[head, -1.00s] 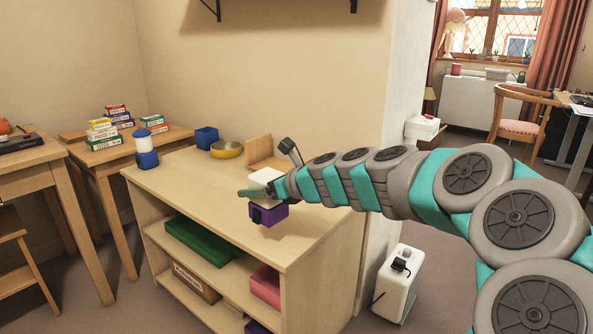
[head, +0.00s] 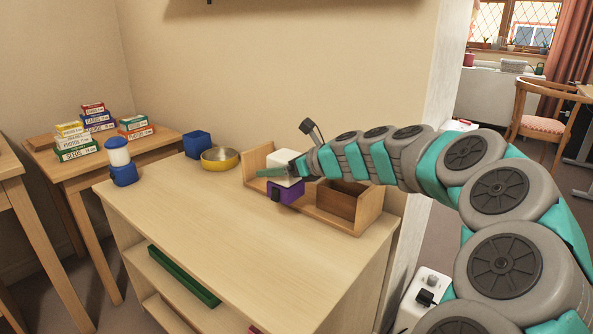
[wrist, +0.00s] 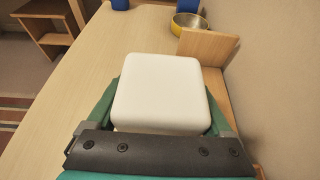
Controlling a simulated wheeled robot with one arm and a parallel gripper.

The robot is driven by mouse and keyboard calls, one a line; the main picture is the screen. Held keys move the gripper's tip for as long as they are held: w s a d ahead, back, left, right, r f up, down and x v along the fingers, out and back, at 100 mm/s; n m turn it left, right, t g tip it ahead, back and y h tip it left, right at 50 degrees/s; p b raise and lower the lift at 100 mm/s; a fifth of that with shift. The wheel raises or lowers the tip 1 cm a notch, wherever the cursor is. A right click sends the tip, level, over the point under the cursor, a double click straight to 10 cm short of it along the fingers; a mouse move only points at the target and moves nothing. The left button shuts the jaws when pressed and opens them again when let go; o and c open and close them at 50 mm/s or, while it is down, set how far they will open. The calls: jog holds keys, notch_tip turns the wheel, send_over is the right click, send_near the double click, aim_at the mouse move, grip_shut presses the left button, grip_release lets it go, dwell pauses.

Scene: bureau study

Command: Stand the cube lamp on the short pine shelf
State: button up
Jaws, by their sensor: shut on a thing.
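The lamp looks upright. In the wrist view the white top (wrist: 158,92) fills the space between the teal fingers and hides the base. The short pine shelf (head: 258,161) stands on the cabinet top against the wall, with an upright end panel and a brown box-like part at its right. The lamp overlaps the shelf's left half in the head view; I cannot tell whether it touches. The shelf's end panel (wrist: 208,48) is beyond the lamp in the wrist view.
The cabinet top (head: 215,235) is clear in front of the shelf. A side table (head: 68,173) holds several card boxes.

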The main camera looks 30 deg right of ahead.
jog(key=shift+w+d+f, duration=0.75)
jog(key=shift+w+d, duration=0.3)
jog(key=shift+d, duration=0.45)
jog(key=shift+w+d+f, duration=0.8)
jog(key=shift+w+d, duration=0.3)
jog(key=shift+d, duration=0.45)
jog(key=shift+w+d+f, duration=0.75)
jog(key=shift+w+d, duration=0.3)
jog(key=shift+d, duration=0.45)
jog(key=o, duration=1.4)
jog(key=shift+f, duration=0.15)
jog(key=v, duration=1.2)
